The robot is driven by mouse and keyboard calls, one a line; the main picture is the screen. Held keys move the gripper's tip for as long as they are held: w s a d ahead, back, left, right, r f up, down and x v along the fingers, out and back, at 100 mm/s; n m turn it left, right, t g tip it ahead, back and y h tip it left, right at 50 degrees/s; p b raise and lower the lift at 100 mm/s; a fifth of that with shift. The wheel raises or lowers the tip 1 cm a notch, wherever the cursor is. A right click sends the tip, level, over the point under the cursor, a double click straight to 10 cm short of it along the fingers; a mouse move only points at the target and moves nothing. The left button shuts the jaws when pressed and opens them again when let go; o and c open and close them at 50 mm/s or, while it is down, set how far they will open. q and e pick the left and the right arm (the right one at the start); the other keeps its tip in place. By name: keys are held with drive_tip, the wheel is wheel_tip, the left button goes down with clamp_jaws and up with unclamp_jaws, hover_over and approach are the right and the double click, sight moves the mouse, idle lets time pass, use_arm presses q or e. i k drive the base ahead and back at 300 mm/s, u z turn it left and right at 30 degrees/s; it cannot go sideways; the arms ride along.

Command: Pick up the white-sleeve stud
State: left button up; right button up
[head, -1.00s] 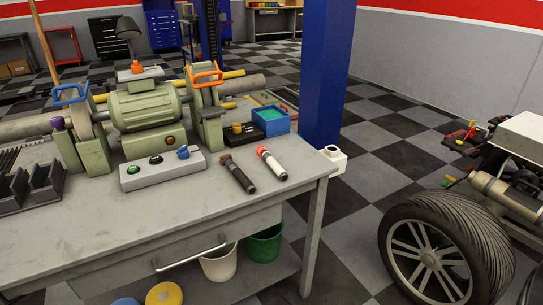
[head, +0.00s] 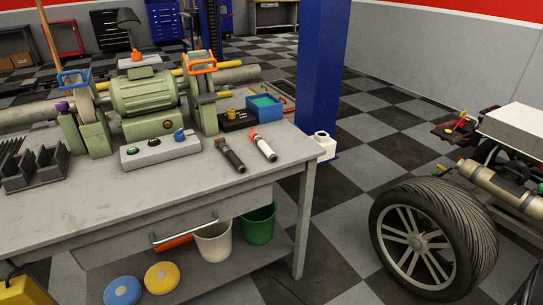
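A short rod with a white sleeve, a red band at its far end and a dark near end (head: 263,146) lies on the workbench top (head: 200,200) near its right end. It looks like the white-sleeve stud, though its details are small. A similar rod with a dark sleeve (head: 230,155) lies just to its left, apart from it. Neither of my grippers shows in the head view.
A blue post (head: 321,75) rises behind the bench's right end. A wheeled chassis with a large tyre (head: 435,240) stands at right. Checkered floor between is clear.

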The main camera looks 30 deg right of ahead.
sight(270, 155)
drive_tip(key=u, duration=0.05)
drive_tip(key=k, duration=0.85)
drive_tip(key=z, duration=1.05)
drive_tip(key=i, duration=1)
drive_tip(key=u, duration=0.5)
drive_tip(key=i, duration=1)
drive_tip(key=u, duration=0.9)
